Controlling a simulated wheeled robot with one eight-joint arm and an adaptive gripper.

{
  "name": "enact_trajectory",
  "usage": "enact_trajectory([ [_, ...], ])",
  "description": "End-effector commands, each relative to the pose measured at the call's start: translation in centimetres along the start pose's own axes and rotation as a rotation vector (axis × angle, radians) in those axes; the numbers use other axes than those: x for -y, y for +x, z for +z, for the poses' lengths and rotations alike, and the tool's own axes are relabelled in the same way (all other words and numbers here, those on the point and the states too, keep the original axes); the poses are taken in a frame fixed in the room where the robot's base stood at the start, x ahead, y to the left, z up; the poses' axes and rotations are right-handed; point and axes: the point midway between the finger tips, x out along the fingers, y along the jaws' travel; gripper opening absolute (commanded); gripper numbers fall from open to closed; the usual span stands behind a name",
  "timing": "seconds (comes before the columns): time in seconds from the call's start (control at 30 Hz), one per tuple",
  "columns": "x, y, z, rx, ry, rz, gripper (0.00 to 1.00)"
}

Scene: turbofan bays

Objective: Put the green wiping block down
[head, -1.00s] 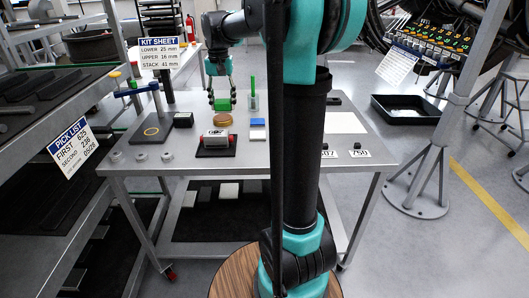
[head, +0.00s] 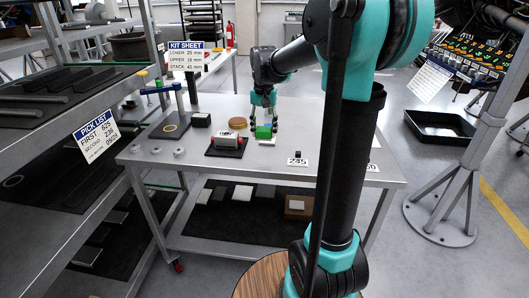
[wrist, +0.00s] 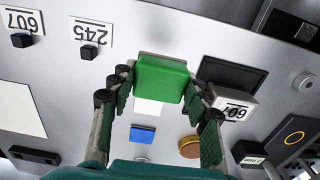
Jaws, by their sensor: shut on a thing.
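The green wiping block (head: 264,132) is between the fingers of my gripper (head: 263,116) over the grey workbench (head: 330,160). In the wrist view the block (wrist: 161,79) sits between both fingers of my gripper (wrist: 158,88), which is shut on it. A white pad (wrist: 148,107) lies just beyond the block in the wrist view, partly covered by it. I cannot tell whether the block touches the bench.
A copper disc (head: 238,123) and a blue pad (wrist: 143,134) lie near. Bare bench lies between.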

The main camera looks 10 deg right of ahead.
Motion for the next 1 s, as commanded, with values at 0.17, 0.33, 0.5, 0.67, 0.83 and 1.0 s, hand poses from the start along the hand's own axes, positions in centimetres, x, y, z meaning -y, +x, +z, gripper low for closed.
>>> enact_trajectory([
  [0.17, 0.0, 3.8, 0.0, 0.0, 0.0, 0.0, 0.11],
  [0.33, 0.0, 5.3, 0.0, 0.0, 0.0, 0.0, 0.11],
  [0.5, 0.0, 7.1, -0.1, 0.0, 0.0, 0.0, 0.11],
  [0.67, 0.0, 9.0, 0.0, 0.0, 0.0, 0.0, 0.11],
  [0.83, 0.0, 9.2, 0.0, 0.0, 0.0, 0.0, 0.11],
  [1.0, 0.0, 9.3, 0.0, 0.0, 0.0, 0.0, 0.11],
])
